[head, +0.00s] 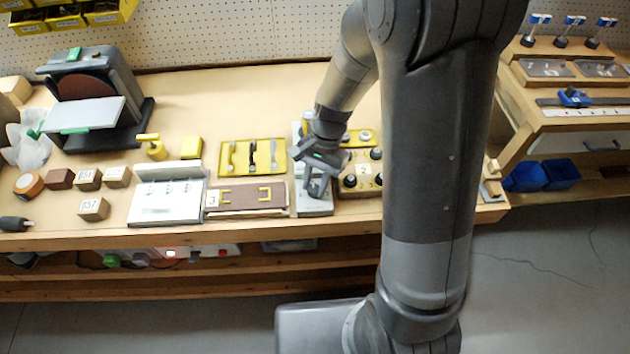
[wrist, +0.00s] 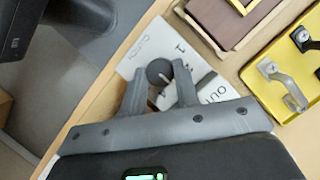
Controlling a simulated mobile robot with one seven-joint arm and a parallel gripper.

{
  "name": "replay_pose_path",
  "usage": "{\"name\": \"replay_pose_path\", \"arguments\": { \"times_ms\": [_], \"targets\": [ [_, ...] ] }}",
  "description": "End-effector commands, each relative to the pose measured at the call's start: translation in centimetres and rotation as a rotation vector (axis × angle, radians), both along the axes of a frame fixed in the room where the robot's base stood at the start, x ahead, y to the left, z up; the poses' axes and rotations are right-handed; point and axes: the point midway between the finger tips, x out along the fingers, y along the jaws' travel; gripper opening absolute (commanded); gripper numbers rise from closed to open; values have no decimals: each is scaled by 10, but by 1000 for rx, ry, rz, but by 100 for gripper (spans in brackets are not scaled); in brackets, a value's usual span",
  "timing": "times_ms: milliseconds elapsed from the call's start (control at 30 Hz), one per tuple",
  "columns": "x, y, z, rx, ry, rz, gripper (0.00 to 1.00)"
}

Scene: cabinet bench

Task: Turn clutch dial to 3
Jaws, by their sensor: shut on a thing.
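The clutch dial (wrist: 159,71) is a dark round knob on a light grey plate (wrist: 148,48). The plate carries the lettering "CLUTCH", a numeral 1 and "OUT". In the wrist view my gripper (wrist: 160,76) has one finger on each side of the knob and is shut on it. A thin light mark shows at the knob's lower edge. The other numerals are partly covered, and I cannot tell which one the dial points to. In the head view my gripper (head: 318,180) is low over the plate (head: 314,209), and hides the dial.
A wooden box with black knobs (head: 362,183) stands close on the right. The bench's front edge (head: 250,233) is just in front.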

Motion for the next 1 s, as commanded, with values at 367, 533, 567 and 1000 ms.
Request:
{"name": "replay_pose_path", "arguments": {
  "times_ms": [367, 533, 567, 1000],
  "targets": [
    [0, 0, 0, 0, -1, -1, 29],
    [0, 0, 0, 0, 0, -1, 43],
    [0, 0, 0, 0, 0, -1, 46],
    [5, -2, 12, 1, -3, -1, 50]
  ]
}}
